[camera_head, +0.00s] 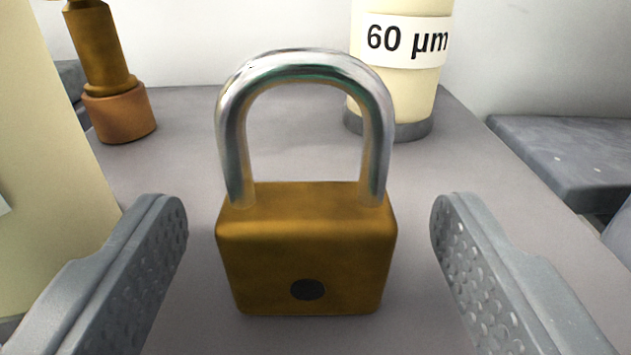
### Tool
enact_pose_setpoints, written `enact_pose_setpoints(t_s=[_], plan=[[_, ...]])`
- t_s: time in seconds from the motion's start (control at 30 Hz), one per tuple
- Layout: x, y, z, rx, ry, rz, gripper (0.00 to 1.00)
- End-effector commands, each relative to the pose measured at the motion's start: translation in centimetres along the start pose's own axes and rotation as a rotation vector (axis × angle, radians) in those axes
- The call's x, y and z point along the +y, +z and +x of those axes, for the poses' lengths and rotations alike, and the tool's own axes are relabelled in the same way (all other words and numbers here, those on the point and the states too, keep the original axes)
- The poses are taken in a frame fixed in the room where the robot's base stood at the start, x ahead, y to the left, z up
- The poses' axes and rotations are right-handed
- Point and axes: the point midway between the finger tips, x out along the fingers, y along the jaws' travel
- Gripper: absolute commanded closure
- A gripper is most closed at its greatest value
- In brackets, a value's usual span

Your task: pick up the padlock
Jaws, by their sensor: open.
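The padlock (306,247) stands upright in the middle of the head camera view, with a brass-coloured body, a dark round keyhole and a shiny steel shackle on top. It rests on a grey surface (300,150). My gripper (309,215) is open, with one grey dimpled finger to the left of the padlock and one to the right. There is a gap between each finger and the padlock body, and neither finger touches it.
A cream cylinder labelled "60 µm" (405,85) stands behind the padlock to the right. A brass and copper-coloured fitting (120,110) stands at the back left. A large cream object (45,160) is close at the left edge. A grey slab (570,155) lies at the right.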

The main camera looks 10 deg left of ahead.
Motion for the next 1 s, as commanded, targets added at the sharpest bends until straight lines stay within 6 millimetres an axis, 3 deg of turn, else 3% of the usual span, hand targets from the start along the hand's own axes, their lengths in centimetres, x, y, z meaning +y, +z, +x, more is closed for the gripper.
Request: enact_pose_setpoints(t_s=[0.37, 0.57, 0.67, 1.0], plan=[[-0.02, -0.01, 0.63, 0.0, 0.0, 0.0, 0.33], [-0.01, 0.01, 0.62, -0.001, 0.0, 0.0, 0.83], [-0.01, 0.0, 0.61, -0.001, 0.0, 0.0, 0.87], [-0.01, -0.57, 0.58, 0.0, 0.0, 0.0, 0.87]])
